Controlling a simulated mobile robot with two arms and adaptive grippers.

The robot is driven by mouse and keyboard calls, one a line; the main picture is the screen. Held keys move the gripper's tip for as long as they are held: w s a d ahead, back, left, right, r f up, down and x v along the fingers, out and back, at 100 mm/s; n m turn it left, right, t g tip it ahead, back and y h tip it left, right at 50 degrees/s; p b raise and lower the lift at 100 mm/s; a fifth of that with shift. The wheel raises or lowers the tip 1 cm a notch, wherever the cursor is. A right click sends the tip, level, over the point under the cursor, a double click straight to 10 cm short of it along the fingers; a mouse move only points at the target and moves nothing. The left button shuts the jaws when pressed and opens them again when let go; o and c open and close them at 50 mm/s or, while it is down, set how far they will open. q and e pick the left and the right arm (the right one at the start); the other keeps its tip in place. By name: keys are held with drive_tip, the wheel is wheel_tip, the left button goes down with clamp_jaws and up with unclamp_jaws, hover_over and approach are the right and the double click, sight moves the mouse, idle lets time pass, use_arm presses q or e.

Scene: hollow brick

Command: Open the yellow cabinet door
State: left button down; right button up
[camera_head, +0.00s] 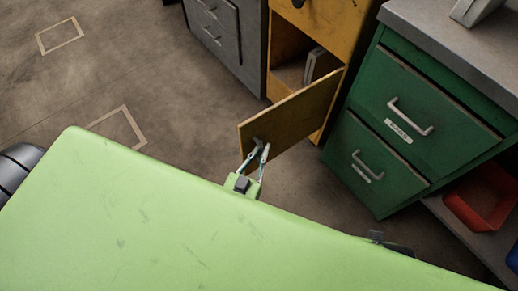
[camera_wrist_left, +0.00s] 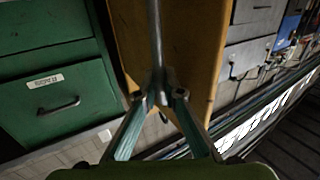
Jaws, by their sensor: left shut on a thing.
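The yellow cabinet (camera_head: 320,22) stands at the top middle of the head view. Its lower door (camera_head: 296,112) is swung well out, and part of the compartment behind it shows. In the left wrist view the door (camera_wrist_left: 195,45) is a yellow panel seen close up. My left gripper (camera_head: 259,147) is at the door's outer face, near its free edge. It is shut on the metal door handle (camera_wrist_left: 156,38), which runs up between the fingertips (camera_wrist_left: 164,90) in the wrist view.
A green drawer cabinet (camera_head: 385,125) stands close to the right of the open door. A grey cabinet (camera_head: 228,35) stands to the left. A grey item (camera_head: 321,64) is inside the compartment. A red bin (camera_head: 482,198) sits at far right. Floor left of the door is clear.

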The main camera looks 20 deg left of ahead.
use_arm(q)
drive_tip(key=c, duration=2.4)
unclamp_jaws()
drive_tip(key=s, duration=1.2)
drive_tip(key=shift+a, duration=0.15)
